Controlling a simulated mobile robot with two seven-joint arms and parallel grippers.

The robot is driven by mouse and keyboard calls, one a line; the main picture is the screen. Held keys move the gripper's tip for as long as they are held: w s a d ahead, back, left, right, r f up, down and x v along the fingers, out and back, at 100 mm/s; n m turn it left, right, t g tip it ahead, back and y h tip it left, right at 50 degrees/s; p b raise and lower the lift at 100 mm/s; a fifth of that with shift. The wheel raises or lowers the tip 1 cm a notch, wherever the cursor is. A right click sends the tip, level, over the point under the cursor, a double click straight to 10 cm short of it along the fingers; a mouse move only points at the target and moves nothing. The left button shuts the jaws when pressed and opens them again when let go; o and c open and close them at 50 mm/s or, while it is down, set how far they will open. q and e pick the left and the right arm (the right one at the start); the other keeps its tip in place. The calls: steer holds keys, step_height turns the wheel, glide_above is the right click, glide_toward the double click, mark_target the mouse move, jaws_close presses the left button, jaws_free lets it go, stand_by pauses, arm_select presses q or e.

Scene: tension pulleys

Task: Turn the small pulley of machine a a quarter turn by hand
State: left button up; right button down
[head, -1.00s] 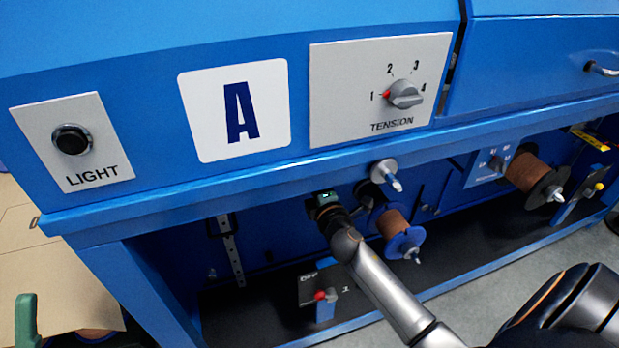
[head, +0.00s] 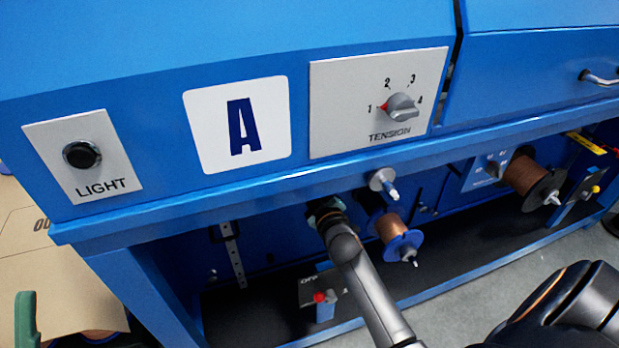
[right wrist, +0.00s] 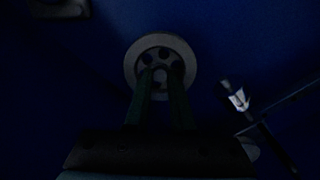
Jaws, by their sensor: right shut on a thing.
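Machine A is the blue cabinet with the white "A" plate (head: 238,124). A small grey pulley (right wrist: 162,48), a round wheel with holes in its face, shows in the dark right wrist view. My right gripper (right wrist: 162,78) reaches its hub, with both fingers closed on the middle part of it. In the head view my right gripper (head: 325,208) is under the cabinet's ledge, and my arm and the ledge hide the small pulley there.
A grey wheel with a shaft (head: 383,181) and a copper wire spool (head: 394,232) stick out just right of my right gripper. The blue ledge (head: 300,182) lies above it. A red-knobbed switch (head: 320,298) is below. A cardboard box (head: 50,260) stands at left.

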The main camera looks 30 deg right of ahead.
arm_select(q)
steer(key=shift+w+a+f+n+y+p, duration=0.1)
steer(key=shift+w+f+n+y+p, duration=0.1)
steer(key=shift+w+f+n+y, duration=0.3)
steer(key=shift+w+a+f+n+y+p, duration=0.1)
steer(key=shift+w+f+n+y+p, duration=0.1)
steer(key=shift+w+n+y, duration=0.35)
arm_select(e)
steer(key=shift+m, duration=0.9)
arm_select(q)
steer(key=shift+s+y, duration=0.15)
steer(key=shift+y, duration=0.1)
arm_select(e)
steer(key=c, duration=0.8)
jaws_free()
steer(key=shift+o, duration=0.2)
arm_select(q)
steer(key=shift+s, duration=0.1)
